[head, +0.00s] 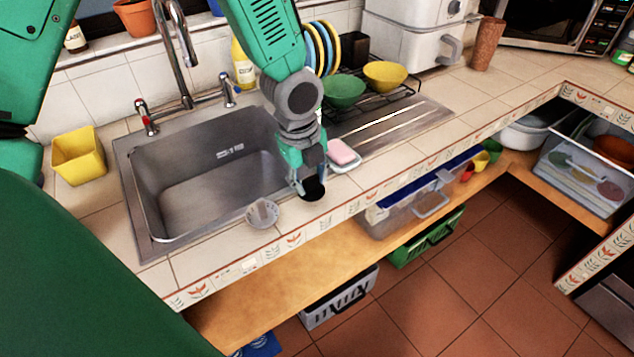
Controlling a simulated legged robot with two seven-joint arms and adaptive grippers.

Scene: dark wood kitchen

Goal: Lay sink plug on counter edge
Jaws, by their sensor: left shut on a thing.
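My left gripper (306,180) comes down from the top of the head view, just right of the sink's front right corner. It is shut on the black round sink plug (314,188), whose upper part is partly hidden by the fingers. The plug is over the tiled counter close to its front edge (293,238). I cannot tell whether it touches the tiles. The steel sink (190,185) is to the left and looks empty. My right gripper is not in view.
A small grey strainer cup (262,213) stands left of the gripper. A pink soap on a dish (342,153) is close on its right. A yellow container (80,157), a tap (183,60) and a dish rack with bowls (385,75) stand around the sink. The front strip has bare tiles.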

